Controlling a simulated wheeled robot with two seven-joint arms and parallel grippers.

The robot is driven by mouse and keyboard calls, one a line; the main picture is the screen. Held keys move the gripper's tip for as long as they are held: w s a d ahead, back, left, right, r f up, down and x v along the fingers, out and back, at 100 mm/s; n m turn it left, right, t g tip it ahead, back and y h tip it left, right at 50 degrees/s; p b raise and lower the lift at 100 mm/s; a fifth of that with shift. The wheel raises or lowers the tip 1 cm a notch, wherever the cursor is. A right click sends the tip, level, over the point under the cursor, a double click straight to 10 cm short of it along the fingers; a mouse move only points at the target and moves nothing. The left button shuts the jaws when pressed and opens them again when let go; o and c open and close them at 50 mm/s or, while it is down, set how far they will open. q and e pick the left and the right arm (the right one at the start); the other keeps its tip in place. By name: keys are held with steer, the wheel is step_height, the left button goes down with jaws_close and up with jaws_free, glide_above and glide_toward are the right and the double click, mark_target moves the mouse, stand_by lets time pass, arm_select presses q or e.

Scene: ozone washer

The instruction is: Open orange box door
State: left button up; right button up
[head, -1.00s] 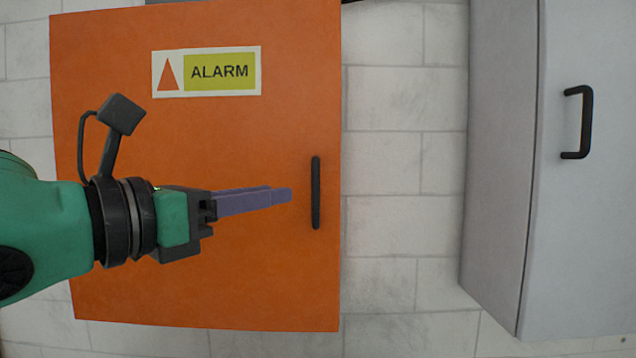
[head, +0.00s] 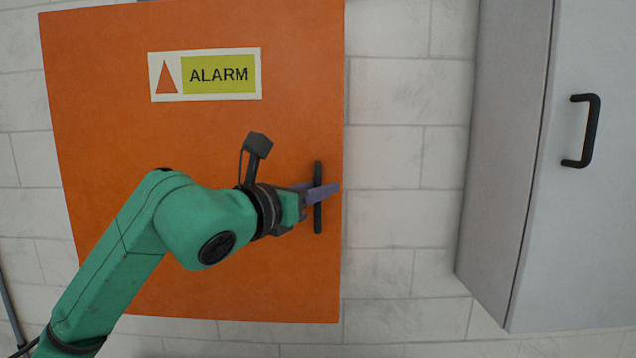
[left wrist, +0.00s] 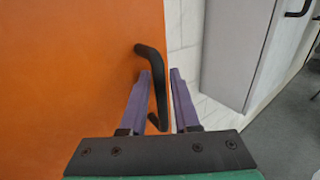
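The orange box door (head: 140,220) carries an ALARM label (head: 206,74) and fills the left half of the head view. Its black vertical handle (head: 318,170) is near the door's right edge. My left gripper (head: 328,192) is at the handle's middle. In the left wrist view the black handle (left wrist: 155,70) runs down between the two purple fingers of my left gripper (left wrist: 164,85). The fingers are apart, one on each side of the handle, with a visible gap on the right side. The door looks closed. My right gripper is not in view.
A grey cabinet (head: 490,150) with its own black handle (head: 584,130) stands to the right. A white brick wall (head: 400,220) lies between the box and the cabinet. The left wrist view shows dark floor (left wrist: 285,130) at right.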

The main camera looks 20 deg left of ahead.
arm_select(q)
jaws_close()
steer(key=shift+r, duration=0.1)
stand_by(1.2)
